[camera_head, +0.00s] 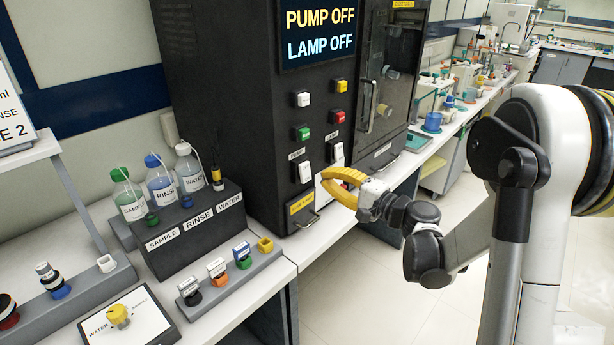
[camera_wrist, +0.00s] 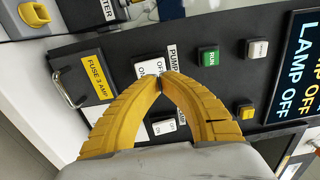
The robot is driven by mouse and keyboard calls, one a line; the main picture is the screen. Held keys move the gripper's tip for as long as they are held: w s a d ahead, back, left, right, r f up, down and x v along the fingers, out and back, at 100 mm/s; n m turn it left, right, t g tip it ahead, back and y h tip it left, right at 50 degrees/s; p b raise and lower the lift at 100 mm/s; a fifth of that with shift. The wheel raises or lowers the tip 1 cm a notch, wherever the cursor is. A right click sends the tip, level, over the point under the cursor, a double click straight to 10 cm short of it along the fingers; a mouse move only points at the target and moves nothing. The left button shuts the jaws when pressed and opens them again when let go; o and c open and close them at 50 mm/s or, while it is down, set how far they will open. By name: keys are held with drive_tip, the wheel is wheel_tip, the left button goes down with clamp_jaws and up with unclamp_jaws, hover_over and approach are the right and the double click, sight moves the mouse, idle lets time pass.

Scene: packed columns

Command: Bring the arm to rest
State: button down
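My gripper (camera_head: 324,178) is in front of the lower part of the black cabinet (camera_head: 225,75). Its two yellow fingers curve together and their tips meet in the wrist view (camera_wrist: 163,76), with nothing visible between them. The tips overlap the edge of the white pump rocker switch (camera_wrist: 148,68) there; I cannot tell whether they touch it. Another white rocker switch (camera_wrist: 166,126) shows between the finger arcs. My arm reaches in from the right in the head view, bent at the elbow. The cabinet's display (camera_head: 318,35) reads PUMP OFF, LAMP OFF.
Left of the cabinet, a black rack (camera_head: 195,233) holds sample, rinse and water bottles. A grey rail (camera_head: 235,275) with small coloured parts and a water/sample dial (camera_head: 119,315) lie nearer. The floor (camera_head: 335,285) below my arm is clear.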

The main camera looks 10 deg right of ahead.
drive_tip(key=shift+s+d, duration=0.25)
drive_tip(key=shift+s, duration=0.15)
drive_tip(key=shift+a, duration=0.1)
drive_tip(key=s+a+n+g+h, duration=0.4)
drive_tip(key=s+a+n+g, duration=0.25)
drive_tip(key=s, duration=0.65)
drive_tip(key=s+d+f+n+h, duration=0.1)
drive_tip(key=s+d+n+h, duration=0.1)
drive_tip(key=s, duration=0.6)
drive_tip(key=s+d+f+n+h, duration=0.2)
drive_tip(key=s+d+h, duration=0.2)
drive_tip(key=s, duration=0.4)
drive_tip(key=shift+g+h, duration=0.3)
drive_tip(key=shift+g, duration=0.15)
